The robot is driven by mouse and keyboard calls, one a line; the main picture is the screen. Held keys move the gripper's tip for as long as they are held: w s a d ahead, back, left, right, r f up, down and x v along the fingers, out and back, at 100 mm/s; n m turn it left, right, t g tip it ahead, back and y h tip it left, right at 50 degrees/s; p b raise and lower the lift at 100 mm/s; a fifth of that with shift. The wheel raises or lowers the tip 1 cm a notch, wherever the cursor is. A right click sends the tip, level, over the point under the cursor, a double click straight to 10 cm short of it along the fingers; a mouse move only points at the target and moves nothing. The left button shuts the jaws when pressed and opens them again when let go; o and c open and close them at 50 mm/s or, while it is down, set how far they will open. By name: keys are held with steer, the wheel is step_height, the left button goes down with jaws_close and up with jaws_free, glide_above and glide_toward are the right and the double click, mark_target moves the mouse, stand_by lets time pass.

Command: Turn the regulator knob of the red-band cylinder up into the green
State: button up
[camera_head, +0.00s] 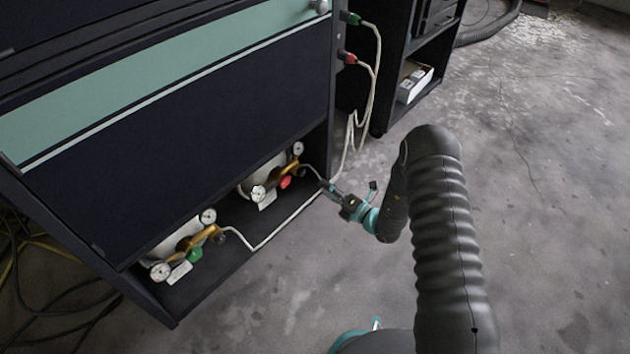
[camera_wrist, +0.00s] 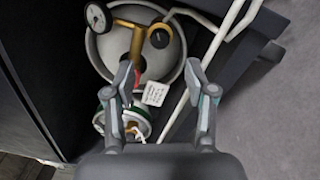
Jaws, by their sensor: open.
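The cylinder with red on it (camera_head: 238,188) stands on the cabinet's low shelf, partly hidden by the cabinet front in the head view. Its brass regulator (camera_head: 270,182) carries two round gauges and a red knob (camera_head: 285,182). In the wrist view the brass regulator (camera_wrist: 138,42) sits above a grey cylinder (camera_wrist: 172,62), with a small red part (camera_wrist: 141,76) low on it. A gauge (camera_wrist: 97,17) is at upper left, its reading too small to tell. My gripper (camera_head: 329,188) is open and empty, just right of the regulator; its fingers (camera_wrist: 160,75) straddle the regulator's near side from above, apart from it.
A second cylinder (camera_head: 172,243) with a green knob (camera_head: 194,254) stands at the left of the shelf. A white tag (camera_wrist: 155,94) hangs near the red part. Open floor (camera_head: 540,220) lies to the right.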

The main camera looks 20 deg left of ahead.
steer(key=shift+v, duration=1.45)
